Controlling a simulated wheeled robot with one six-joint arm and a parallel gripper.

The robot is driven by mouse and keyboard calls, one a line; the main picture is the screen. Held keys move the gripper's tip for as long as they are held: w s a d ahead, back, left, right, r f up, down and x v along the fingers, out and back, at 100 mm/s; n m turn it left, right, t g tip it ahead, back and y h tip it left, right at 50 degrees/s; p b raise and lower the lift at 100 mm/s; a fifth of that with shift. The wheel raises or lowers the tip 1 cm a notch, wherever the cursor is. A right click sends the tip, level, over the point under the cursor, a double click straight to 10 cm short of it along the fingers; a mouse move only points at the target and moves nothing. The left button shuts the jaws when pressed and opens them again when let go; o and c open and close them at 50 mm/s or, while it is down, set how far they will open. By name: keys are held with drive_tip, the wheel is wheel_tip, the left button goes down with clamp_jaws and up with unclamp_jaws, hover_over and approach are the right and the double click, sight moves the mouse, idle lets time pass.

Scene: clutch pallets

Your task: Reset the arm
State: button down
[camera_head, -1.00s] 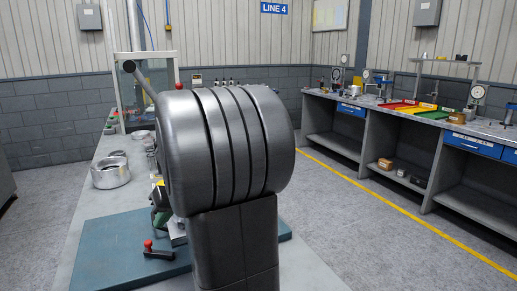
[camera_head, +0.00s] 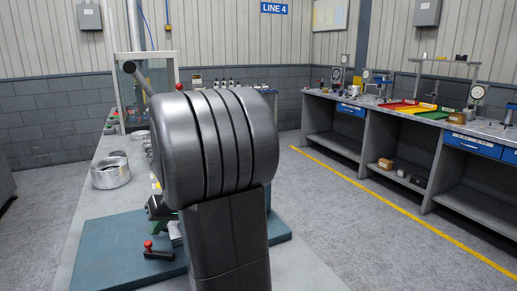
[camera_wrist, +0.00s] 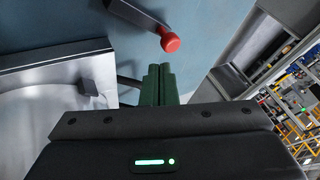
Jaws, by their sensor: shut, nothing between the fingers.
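My gripper (camera_wrist: 158,85) shows in the wrist view with its two green fingers pressed together and nothing between them. It points toward a blue mat (camera_wrist: 205,22) and stands near a dark lever with a red knob (camera_wrist: 171,42), apart from it in the picture. In the head view my own dark arm fills the middle and hides most of the gripper and part of the workbench. The blue mat (camera_head: 105,255) and the red-knobbed lever (camera_head: 157,252) show to the left of my arm.
A metal fixture with a flat plate (camera_wrist: 40,110) is left of the fingers in the wrist view. Metal rings (camera_head: 110,174) stand on the left bench. A side bench with red and green trays (camera_head: 402,107) runs along the right. The floor between is clear.

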drive_tip(key=shift+w+d+f+m+t+p, duration=0.2)
drive_tip(key=shift+w+d+m+t+p, duration=0.25)
drive_tip(key=shift+p, duration=0.4)
drive_tip(key=shift+w+d+f+m+t+p, duration=0.2)
drive_tip(key=shift+w+d+m+p, duration=0.3)
drive_tip(key=shift+p, duration=0.35)
drive_tip(key=shift+w+d+f+m+t+h+p, duration=0.35)
drive_tip(key=shift+m+p, duration=0.2)
drive_tip(key=shift+p, duration=0.35)
drive_tip(key=shift+d+r+p, duration=0.1)
drive_tip(key=shift+d+p, duration=0.65)
drive_tip(key=shift+p, duration=0.05)
drive_tip(key=shift+d+r, duration=0.15)
drive_tip(key=shift+d, duration=0.25)
drive_tip(key=v, duration=0.8)
drive_tip(key=shift+b, duration=0.35)
drive_tip(key=shift+s, duration=0.1)
